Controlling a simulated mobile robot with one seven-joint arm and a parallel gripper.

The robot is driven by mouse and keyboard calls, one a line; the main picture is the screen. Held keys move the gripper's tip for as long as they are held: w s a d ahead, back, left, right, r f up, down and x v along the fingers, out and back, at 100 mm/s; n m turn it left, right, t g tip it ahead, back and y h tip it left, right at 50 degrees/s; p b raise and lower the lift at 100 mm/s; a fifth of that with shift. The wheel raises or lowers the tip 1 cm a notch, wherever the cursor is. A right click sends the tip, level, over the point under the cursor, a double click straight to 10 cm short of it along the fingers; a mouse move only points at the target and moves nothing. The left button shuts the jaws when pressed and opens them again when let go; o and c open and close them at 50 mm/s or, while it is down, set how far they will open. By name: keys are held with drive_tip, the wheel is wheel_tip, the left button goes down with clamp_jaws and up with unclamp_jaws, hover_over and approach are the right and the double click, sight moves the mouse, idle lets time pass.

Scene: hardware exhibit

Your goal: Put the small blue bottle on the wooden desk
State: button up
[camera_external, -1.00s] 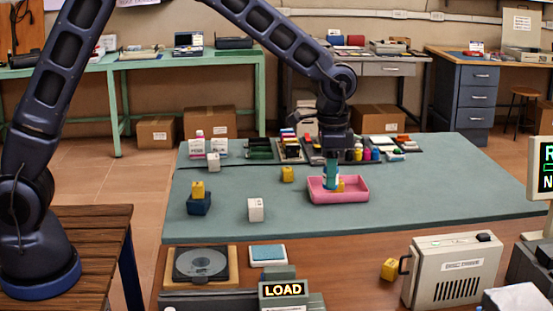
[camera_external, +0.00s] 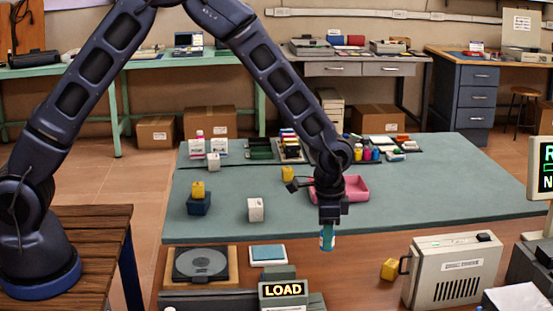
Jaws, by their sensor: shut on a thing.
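My gripper (camera_external: 328,222) points down and is shut on the small blue bottle (camera_external: 327,240), a teal-blue bottle with a pale label band. It hangs upright just in front of the green mat's near edge, over the brown wooden desk (camera_external: 345,270). I cannot tell whether the bottle's bottom touches the wood. The gripper covers the bottle's upper part. A pink tray (camera_external: 356,188) lies on the green mat (camera_external: 420,205) behind the gripper, partly hidden by my wrist.
A LOAD sign (camera_external: 283,290), a blue-topped pad (camera_external: 267,254) and a dark disc device (camera_external: 201,263) lie left. White and yellow cubes sit on the mat. Bare wood lies between sign and yellow cube.

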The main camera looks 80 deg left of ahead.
drive_tip(key=shift+f, duration=2.05)
drive_tip(key=shift+f, duration=0.2)
drive_tip(key=o, duration=1)
drive_tip(key=shift+r, duration=0.1)
